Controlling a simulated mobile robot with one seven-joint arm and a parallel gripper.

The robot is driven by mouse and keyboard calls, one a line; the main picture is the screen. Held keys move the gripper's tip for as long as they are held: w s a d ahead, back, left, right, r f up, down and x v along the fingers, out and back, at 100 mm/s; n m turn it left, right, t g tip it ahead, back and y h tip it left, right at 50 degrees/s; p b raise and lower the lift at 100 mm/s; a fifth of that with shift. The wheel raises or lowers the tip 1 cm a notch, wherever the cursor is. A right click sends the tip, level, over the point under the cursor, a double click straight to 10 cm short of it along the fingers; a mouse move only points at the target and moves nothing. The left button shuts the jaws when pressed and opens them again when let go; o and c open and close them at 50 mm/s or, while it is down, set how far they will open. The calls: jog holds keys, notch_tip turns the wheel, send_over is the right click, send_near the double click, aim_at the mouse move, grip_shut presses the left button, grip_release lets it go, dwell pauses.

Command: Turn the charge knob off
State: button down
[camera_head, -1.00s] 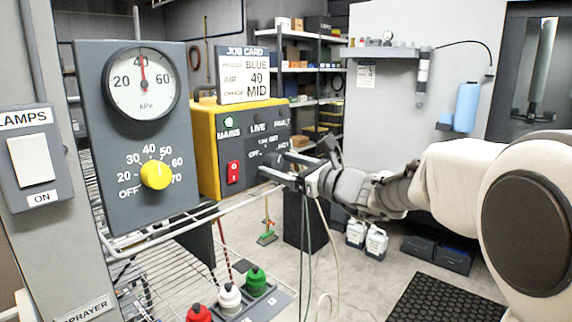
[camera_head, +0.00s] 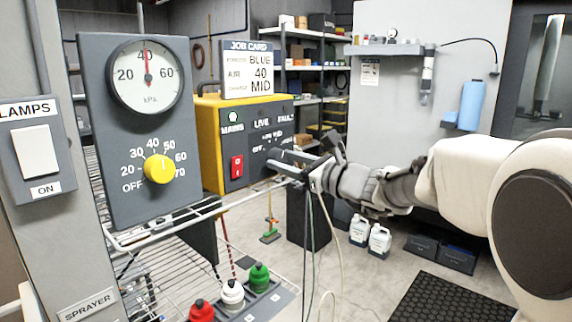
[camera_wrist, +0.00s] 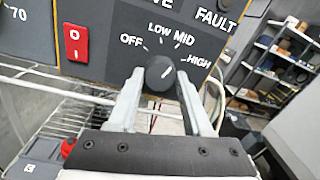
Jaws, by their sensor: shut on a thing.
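The charge knob (camera_wrist: 160,73) is a dark round knob on the grey front of the yellow control box (camera_head: 208,140). Labels OFF, LOW, MID and HIGH arc above and to the right of it. Its pale pointer line slants to the upper right, toward the MID side rather than OFF. My gripper (camera_wrist: 160,82) has one finger on each side of the knob and is shut on it. In the head view my gripper (camera_head: 278,159) reaches the box front from the right, and its fingers largely hide the knob.
A red mains switch (camera_head: 236,167) sits left of the knob on the same face. A grey gauge panel with a yellow knob (camera_head: 158,169) stands nearer at left. A wire rack (camera_head: 165,232) and several coloured bottles (camera_head: 232,293) are below. A job card (camera_head: 249,70) stands on the box.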

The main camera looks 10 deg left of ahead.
jog(key=n+b, duration=0.9)
jog(key=b, duration=0.3)
jog(key=n+y+b, duration=0.1)
jog(key=n+b, duration=0.8)
jog(key=b, duration=0.3)
jog(key=shift+w+d+f, duration=0.1)
jog(key=shift+f, duration=0.05)
jog(key=shift+n+g, duration=0.3)
jog(key=shift+c, duration=1.6)
grip_release()
jog(key=v, duration=1.7)
jog(key=shift+d+b, duration=0.2)
jog(key=shift+b, duration=0.2)
